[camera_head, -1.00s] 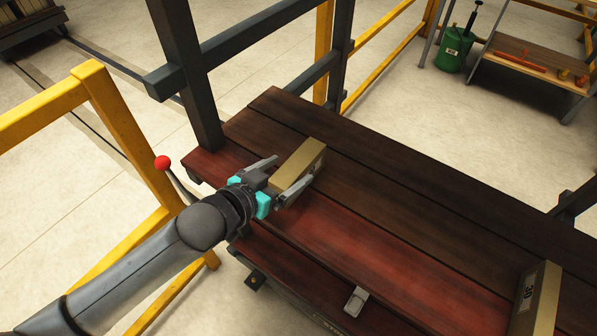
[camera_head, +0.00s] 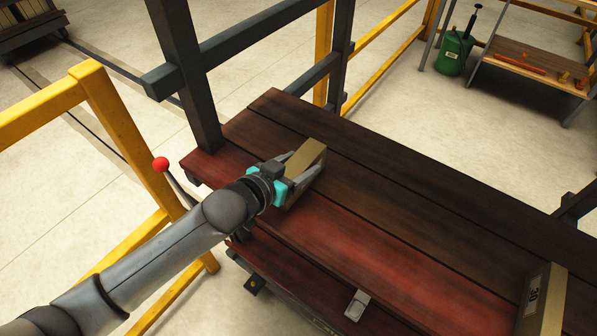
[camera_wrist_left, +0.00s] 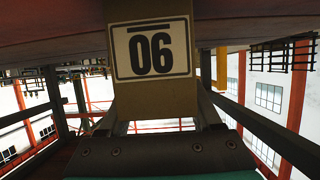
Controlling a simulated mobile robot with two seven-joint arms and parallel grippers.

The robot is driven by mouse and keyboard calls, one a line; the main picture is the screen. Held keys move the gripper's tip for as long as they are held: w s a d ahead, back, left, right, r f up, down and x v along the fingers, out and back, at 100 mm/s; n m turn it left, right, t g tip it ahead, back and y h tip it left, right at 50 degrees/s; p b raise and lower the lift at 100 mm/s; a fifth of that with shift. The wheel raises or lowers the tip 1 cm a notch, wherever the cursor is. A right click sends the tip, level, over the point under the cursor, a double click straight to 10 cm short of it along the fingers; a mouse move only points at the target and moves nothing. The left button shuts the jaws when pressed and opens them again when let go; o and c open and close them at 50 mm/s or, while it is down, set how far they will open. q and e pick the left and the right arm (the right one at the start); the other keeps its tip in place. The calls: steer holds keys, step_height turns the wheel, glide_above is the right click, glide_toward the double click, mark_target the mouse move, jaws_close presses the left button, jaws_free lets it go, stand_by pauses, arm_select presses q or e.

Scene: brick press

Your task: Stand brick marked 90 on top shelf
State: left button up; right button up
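The brick marked 90 (camera_head: 309,157) is pale tan and stands on the dark red-brown plank surface (camera_head: 400,215). In the left wrist view the picture is upside down, and the brick's label (camera_wrist_left: 152,50) reads as 06 with a bar above it. My left gripper (camera_head: 298,172) reaches in from the left with one finger along each side of the brick. The fingers look open around it; any contact is hard to make out. My right gripper is not in view. I cannot tell which surface is the top shelf.
A second tan brick, marked 30 (camera_head: 552,300), stands at the lower right of the planks. A dark post (camera_head: 190,80) and rail rise behind the left end. Yellow railing (camera_head: 130,140) and a red-knobbed lever (camera_head: 161,164) are at left. The middle planks are clear.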

arm_select(q)
steer(key=c, duration=0.7)
steer(key=shift+r, duration=0.1)
steer(key=shift+c, duration=0.9)
